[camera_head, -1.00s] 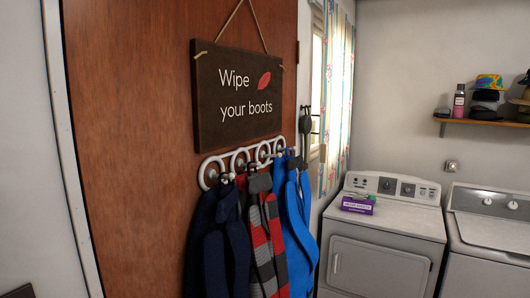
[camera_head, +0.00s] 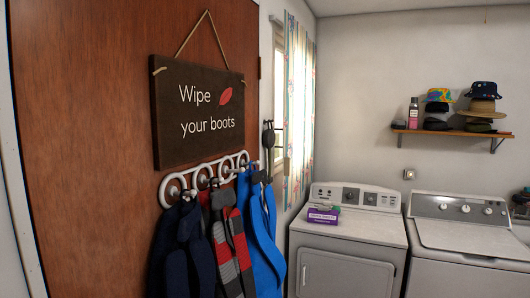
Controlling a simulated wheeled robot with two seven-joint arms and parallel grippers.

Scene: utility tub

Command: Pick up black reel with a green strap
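I cannot make out a black reel with a green strap for certain. A dark object (camera_head: 521,202) sits at the right picture edge, by the back of the right-hand machine. It is partly cut off and too small to identify. Neither of my grippers shows in the head view.
A wooden door (camera_head: 90,120) with a hanging sign (camera_head: 203,110) fills the left. Scarves and garments hang from a white hook rack (camera_head: 208,176) on it. Two white machines (camera_head: 345,230) (camera_head: 470,235) stand at the right, with a purple box (camera_head: 322,216) on one. A shelf (camera_head: 452,132) holds several hats.

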